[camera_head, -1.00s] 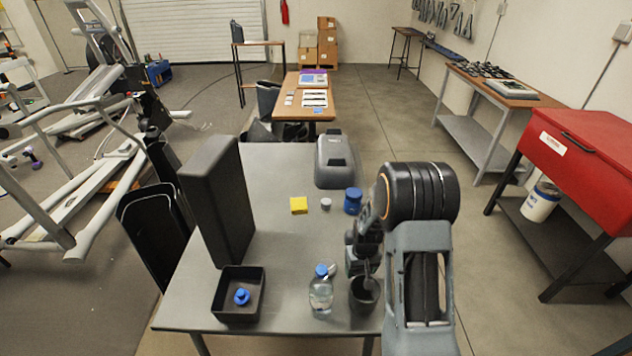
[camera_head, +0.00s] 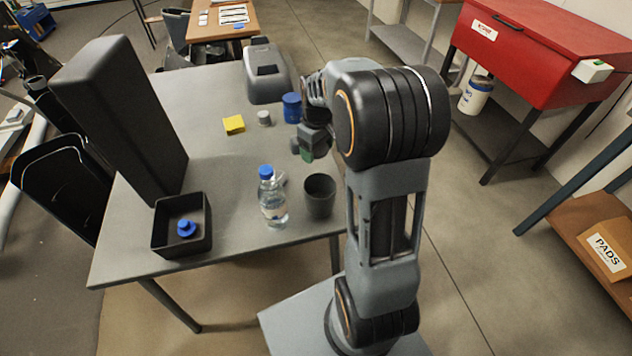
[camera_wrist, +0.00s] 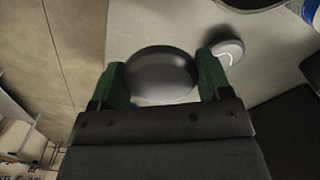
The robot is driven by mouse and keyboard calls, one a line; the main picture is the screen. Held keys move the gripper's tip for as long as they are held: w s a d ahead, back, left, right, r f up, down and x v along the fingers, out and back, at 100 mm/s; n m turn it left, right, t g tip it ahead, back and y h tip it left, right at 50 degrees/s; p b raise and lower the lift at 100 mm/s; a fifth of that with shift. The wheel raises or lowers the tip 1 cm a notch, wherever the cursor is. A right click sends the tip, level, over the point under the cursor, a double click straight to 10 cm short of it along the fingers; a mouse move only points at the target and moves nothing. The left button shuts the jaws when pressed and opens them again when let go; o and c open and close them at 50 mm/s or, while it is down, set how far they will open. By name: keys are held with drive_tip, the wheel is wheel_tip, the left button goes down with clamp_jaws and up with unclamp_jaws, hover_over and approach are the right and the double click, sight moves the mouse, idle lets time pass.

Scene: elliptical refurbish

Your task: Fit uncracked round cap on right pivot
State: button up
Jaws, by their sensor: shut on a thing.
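My gripper (camera_wrist: 162,78) has green fingertips and is shut on a smooth, round, dark grey cap (camera_wrist: 160,72) in the wrist view. No crack shows on the part of it that I can see. A second round grey cap (camera_wrist: 229,50) with a thin pale crack-like line lies on the surface to the right, apart from my fingers. In the head view my gripper (camera_head: 307,152) is over the right side of the grey table (camera_head: 225,165), behind the dark cup; the held cap cannot be made out there. The right pivot is not recognisable in either current view.
A dark cup (camera_head: 320,197) and a clear bottle with blue lid (camera_head: 272,200) stand near the front edge. A black tray (camera_head: 160,240) holds a blue item. A tall black box (camera_head: 120,120) stands left. A blue jar (camera_head: 292,108) is behind my gripper.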

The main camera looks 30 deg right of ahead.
wheel_tip(320, 180, down, 10)
drive_tip(key=shift+s+r+b, duration=0.15)
drive_tip(key=shift+b, duration=0.5)
drive_tip(key=shift+f, duration=0.25)
drive_tip(key=o, duration=0.9)
drive_tip(key=shift+r, duration=0.1)
